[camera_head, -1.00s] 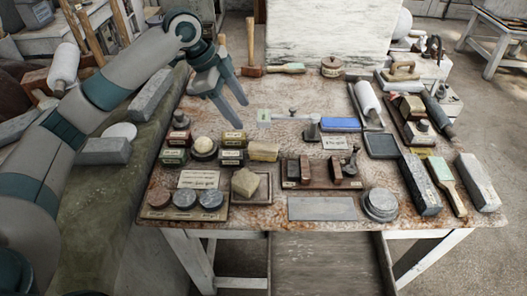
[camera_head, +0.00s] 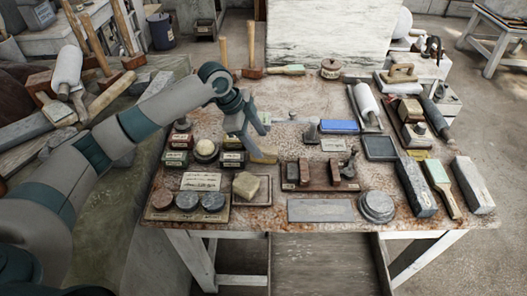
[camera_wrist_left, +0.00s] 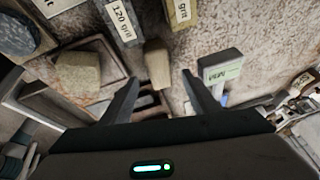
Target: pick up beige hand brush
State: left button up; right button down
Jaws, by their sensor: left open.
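A beige block-like piece (camera_head: 266,157), which looks like the beige hand brush, lies near the middle left of the worktable, partly hidden by my gripper. In the left wrist view the same piece (camera_wrist_left: 157,62) shows beyond and between my fingers, pale on top with a darker side. Bristles cannot be made out. My left gripper (camera_head: 258,142) is open and points down over it; its two fingers also show in the left wrist view (camera_wrist_left: 160,88). Nothing is between the fingertips that I can see held. My right gripper is not in view.
Labelled grit boxes (camera_head: 176,159) stand left of the gripper. A beige block on a tray (camera_head: 247,186) lies in front. A dark rack (camera_head: 318,186) stands to the right. The table's back middle (camera_head: 300,95) is clear.

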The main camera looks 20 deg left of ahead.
aim_at(263, 149)
pick_arm(q)
jog(key=shift+f, duration=0.15)
jog(key=shift+w+d+f+p, duration=0.1)
jog(key=shift+d+f+p, duration=0.1)
jog(key=shift+f+p, duration=0.35)
jog(key=p+x, duration=0.1)
jog(key=x, duration=0.2)
jog(key=shift+a+f, duration=0.1)
jog(key=shift+w+f, duration=0.1)
jog(key=shift+f, duration=0.35)
jog(key=c, duration=1.2)
